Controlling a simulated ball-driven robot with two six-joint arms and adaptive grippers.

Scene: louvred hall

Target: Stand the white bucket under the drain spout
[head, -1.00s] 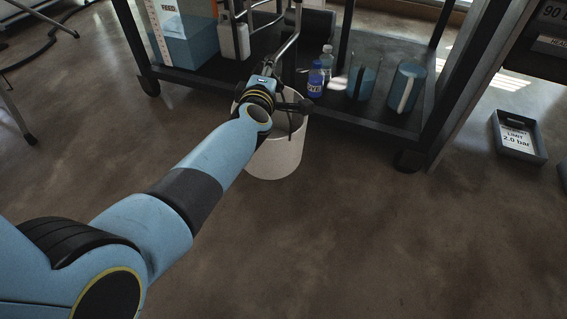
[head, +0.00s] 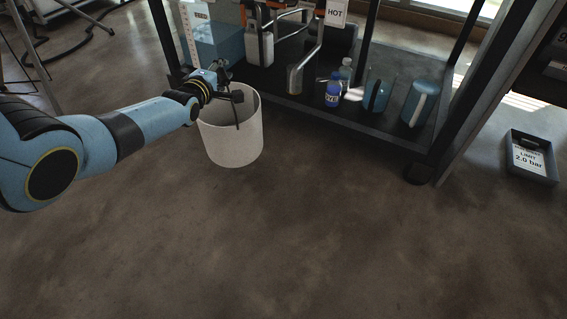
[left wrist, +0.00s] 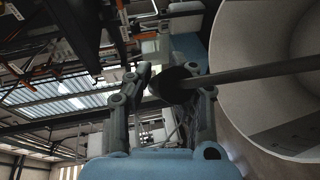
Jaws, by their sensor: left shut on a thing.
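The white bucket (head: 232,148) is upright in front of the low dark shelf, left of centre in the head view. I cannot tell if its base touches the floor. My left gripper (head: 226,93) is at the bucket's rim, shut on its dark handle. In the left wrist view the fingers (left wrist: 165,90) close around the handle's black grip, and a grey rod (left wrist: 250,73) runs from it across the bucket's mouth (left wrist: 245,110). The drain spout (head: 295,79), a bent metal pipe, ends over the shelf, right of the bucket and apart from it. My right gripper is not in view.
The shelf (head: 290,98) holds a blue bottle (head: 333,92), a clear bottle, blue-filled glass vessels (head: 418,103) and a white canister (head: 259,48). A HOT sign (head: 336,13) hangs above. A grey tray (head: 531,160) lies at right. The front floor is clear.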

